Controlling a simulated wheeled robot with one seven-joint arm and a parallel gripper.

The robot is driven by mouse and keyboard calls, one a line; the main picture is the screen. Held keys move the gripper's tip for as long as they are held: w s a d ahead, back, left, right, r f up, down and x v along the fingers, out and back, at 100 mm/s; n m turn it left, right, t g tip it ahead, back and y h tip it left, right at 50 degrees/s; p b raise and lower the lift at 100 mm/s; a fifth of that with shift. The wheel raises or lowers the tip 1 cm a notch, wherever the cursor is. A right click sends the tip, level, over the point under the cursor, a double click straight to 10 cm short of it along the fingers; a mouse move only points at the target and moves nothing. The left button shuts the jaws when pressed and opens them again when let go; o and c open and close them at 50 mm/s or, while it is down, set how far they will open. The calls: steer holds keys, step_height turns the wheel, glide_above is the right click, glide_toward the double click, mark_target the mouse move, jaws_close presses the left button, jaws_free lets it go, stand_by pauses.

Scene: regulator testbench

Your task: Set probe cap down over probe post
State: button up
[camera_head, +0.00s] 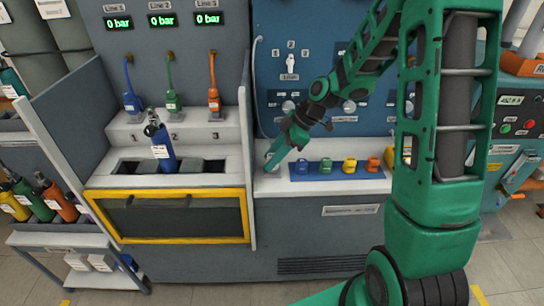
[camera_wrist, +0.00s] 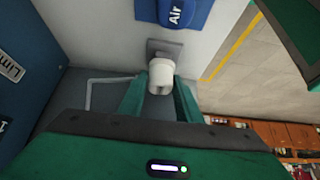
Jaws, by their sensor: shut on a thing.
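My gripper (camera_wrist: 160,92) is shut on a white, round probe cap (camera_wrist: 161,72) in the wrist view. A grey square plate (camera_wrist: 172,46) shows just beyond the cap. I cannot tell whether the cap touches it. The probe post is not visible as a separate thing; the cap or the fingers may hide it. In the head view my gripper (camera_head: 277,152) is low at the left end of the white ledge (camera_head: 265,186), in front of the blue panel. The cap is too small there to make out clearly.
A blue tray (camera_head: 322,175) with several coloured pieces stands on the ledge right of my gripper; its blue "Air" piece (camera_wrist: 175,10) is near in the wrist view. A grey divider (camera_head: 247,150) stands to the left. A blue cylinder (camera_head: 162,147) stands in the bay beyond.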

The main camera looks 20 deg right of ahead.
steer(key=o, duration=1.3)
steer(key=shift+c, duration=0.2)
steer(key=v, duration=1)
steer(key=shift+d+r, duration=0.2)
steer(key=shift+r, duration=0.05)
steer(key=s+d+r+m+g+h, duration=0.1)
steer(key=s+d+m+h, duration=0.2)
steer(key=s+d+m, duration=0.3)
steer(key=s+d+r+m+g+h, duration=0.1)
steer(key=s+d+m+h, duration=0.2)
steer(key=s+m, duration=1.1)
steer(key=s+d, duration=0.3)
steer(key=s, duration=0.6)
steer(key=shift+s+m, duration=0.25)
steer(key=shift+m, duration=0.15)
